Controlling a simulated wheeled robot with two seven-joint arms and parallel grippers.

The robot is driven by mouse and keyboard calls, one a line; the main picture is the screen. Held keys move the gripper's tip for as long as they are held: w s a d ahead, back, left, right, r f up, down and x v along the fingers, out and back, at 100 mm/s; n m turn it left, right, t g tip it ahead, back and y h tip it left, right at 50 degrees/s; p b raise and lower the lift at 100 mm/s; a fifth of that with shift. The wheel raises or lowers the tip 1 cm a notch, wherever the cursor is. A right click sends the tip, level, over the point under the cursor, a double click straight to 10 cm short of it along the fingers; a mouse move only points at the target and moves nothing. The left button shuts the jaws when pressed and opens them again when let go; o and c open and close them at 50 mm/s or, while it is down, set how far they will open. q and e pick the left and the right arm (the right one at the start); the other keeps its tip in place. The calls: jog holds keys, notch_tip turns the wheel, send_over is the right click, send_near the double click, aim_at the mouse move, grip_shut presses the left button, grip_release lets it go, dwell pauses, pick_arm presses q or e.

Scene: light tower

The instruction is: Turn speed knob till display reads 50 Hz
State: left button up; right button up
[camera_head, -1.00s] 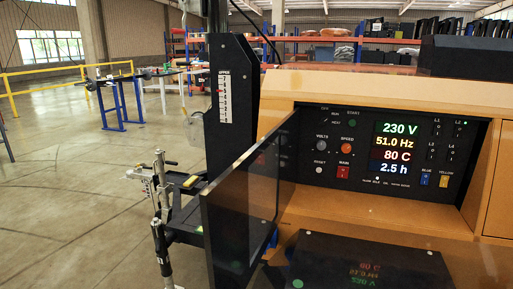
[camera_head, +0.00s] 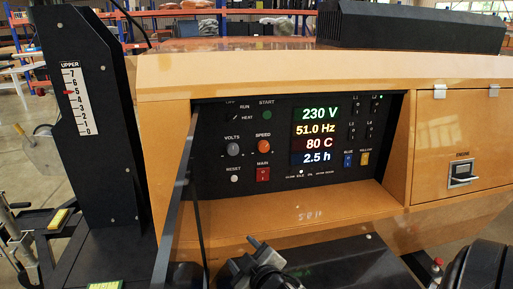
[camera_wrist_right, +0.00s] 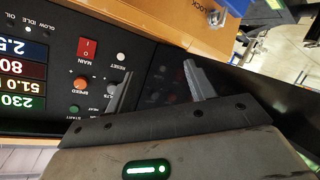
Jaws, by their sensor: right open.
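The orange speed knob (camera_head: 264,146) is on the black control panel, between the grey volts knob (camera_head: 233,149) and the display (camera_head: 315,135). The display reads 230 V, 51.0 Hz, 80 C and 2.5 h. My right gripper (camera_head: 255,250) is low in front of the panel, below the knob and apart from it. In the right wrist view the gripper (camera_wrist_right: 158,82) is open and empty, with the speed knob (camera_wrist_right: 82,83) to the left of its fingers. The volts knob is partly hidden there by a finger. My left gripper is not in view.
The panel sits recessed in a tan cabinet (camera_head: 165,85). An open dark door (camera_head: 180,215) stands at the recess's left edge, close to my right gripper. A red main switch (camera_head: 263,174) is just below the speed knob. A black mast (camera_head: 95,110) stands at the left.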

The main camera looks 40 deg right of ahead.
jog(key=w+d+r+m+t+h, duration=0.1)
jog(key=w+d+r+h, duration=0.1)
jog(key=d+r+h, duration=0.35)
jog(key=w+d+r+h, duration=0.2)
jog(key=d+r, duration=0.5)
jog(key=r, duration=0.1)
jog(key=p, duration=0.1)
send_near(265, 148)
jog(key=shift+y, duration=0.25)
jog(key=x, duration=0.7)
jog(key=shift+r, duration=0.1)
jog(key=shift+w+d, duration=0.3)
jog(key=shift+w, duration=0.05)
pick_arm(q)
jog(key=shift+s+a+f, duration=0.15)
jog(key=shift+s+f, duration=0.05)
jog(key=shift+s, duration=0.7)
pick_arm(e)
jog(key=c, duration=1)
